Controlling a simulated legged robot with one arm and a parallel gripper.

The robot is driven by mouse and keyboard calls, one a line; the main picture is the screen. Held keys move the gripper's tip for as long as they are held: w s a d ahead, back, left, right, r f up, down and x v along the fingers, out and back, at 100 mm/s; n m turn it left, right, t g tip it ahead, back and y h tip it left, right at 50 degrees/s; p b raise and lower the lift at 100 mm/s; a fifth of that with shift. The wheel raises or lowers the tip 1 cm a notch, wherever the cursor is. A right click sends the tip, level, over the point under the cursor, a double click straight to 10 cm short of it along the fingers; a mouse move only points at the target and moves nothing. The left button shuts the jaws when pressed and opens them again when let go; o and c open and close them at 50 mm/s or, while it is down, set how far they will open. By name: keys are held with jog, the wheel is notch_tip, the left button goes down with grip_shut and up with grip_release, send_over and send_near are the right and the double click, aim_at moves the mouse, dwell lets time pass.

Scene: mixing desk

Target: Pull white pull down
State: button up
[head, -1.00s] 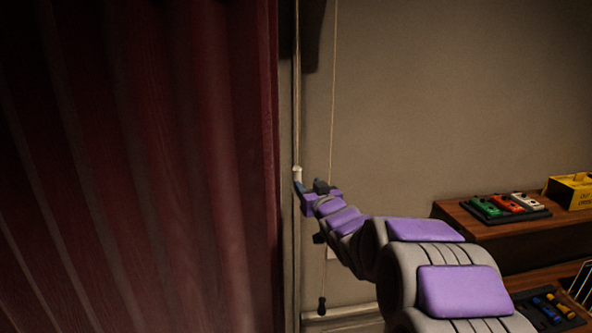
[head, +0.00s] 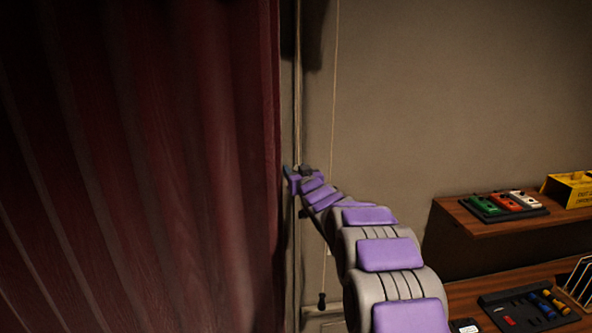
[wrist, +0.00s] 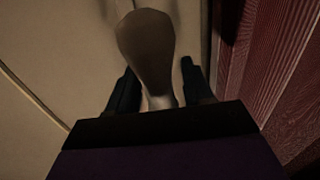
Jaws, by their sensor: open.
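The white pull (wrist: 148,45) shows in the wrist view as a pale, rounded, bulb-like knob, dim in shadow. It sits between the two dark fingers of my gripper (wrist: 157,68), which are apart on either side of it. In the head view my gripper (head: 296,174) is at the hanging cord (head: 298,110) beside the curtain edge. The pull is hidden there behind the gripper. I cannot tell whether the fingers touch the pull.
A dark red curtain (head: 150,170) hangs close on the left. A second thin cord (head: 334,100) ends in a dark pull (head: 322,300) lower down. A wooden desk (head: 480,228) with colored pedals (head: 507,203) and a yellow box (head: 572,188) stands at right. The wall is bare.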

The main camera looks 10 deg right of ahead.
dwell(0.3)
jog(key=shift+w, duration=0.1)
grip_shut()
dwell(0.4)
